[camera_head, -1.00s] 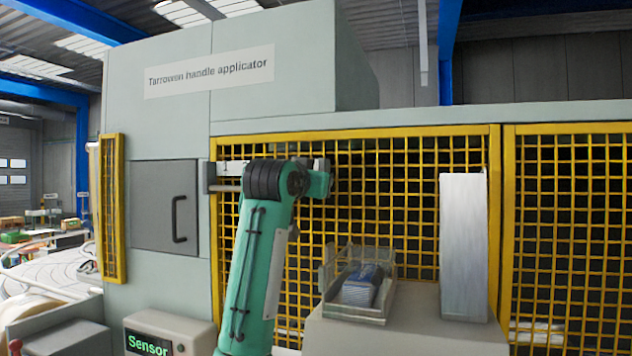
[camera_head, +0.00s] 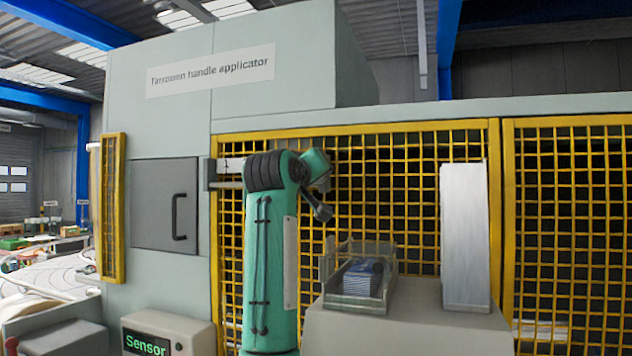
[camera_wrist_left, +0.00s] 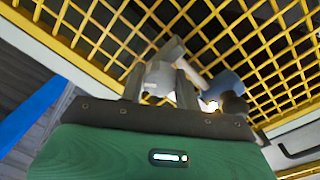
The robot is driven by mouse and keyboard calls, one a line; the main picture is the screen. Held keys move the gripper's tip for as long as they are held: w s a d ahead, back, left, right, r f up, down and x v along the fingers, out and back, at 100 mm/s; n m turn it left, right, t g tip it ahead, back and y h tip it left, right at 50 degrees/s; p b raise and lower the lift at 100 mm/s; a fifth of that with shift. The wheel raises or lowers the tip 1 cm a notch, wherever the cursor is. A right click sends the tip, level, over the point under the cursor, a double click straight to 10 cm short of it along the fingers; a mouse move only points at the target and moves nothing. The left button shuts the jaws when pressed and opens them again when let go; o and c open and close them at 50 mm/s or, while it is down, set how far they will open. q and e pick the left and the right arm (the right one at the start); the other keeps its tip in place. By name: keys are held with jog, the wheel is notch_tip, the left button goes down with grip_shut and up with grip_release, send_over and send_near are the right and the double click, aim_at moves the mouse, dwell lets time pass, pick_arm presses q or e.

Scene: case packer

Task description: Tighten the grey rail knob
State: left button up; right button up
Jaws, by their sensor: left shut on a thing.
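In the left wrist view my left gripper (camera_wrist_left: 160,82) has its two fingers on either side of a pale grey piece, the grey rail knob (camera_wrist_left: 158,76), and is shut on it. The knob's outline is partly covered by the fingers. In the head view my green left arm stands in front of the guide rail (camera_head: 231,166), hiding most of it along with the gripper and knob. A dark grey piece juts down right of my arm's top; I cannot tell what it is. My right gripper is in neither view.
A blue and dark part (camera_wrist_left: 228,90) sits close right of the fingers. Yellow mesh guarding (camera_head: 420,215) stands behind. An open-topped clear bin (camera_head: 361,302) and a tall metal plate (camera_head: 464,235) stand on a grey housing. A Sensor box (camera_head: 168,333) is lower left.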

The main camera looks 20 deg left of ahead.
pick_arm(q)
jog(key=n, duration=0.4)
jog(key=shift+r+n+b, duration=0.1)
jog(key=shift+n+b, duration=0.25)
jog(key=shift+n, duration=0.05)
jog(key=shift+n+y, duration=0.3)
jog(key=shift+n, duration=2.3)
jog(key=o, duration=1)
jog(key=shift+c, duration=0.2)
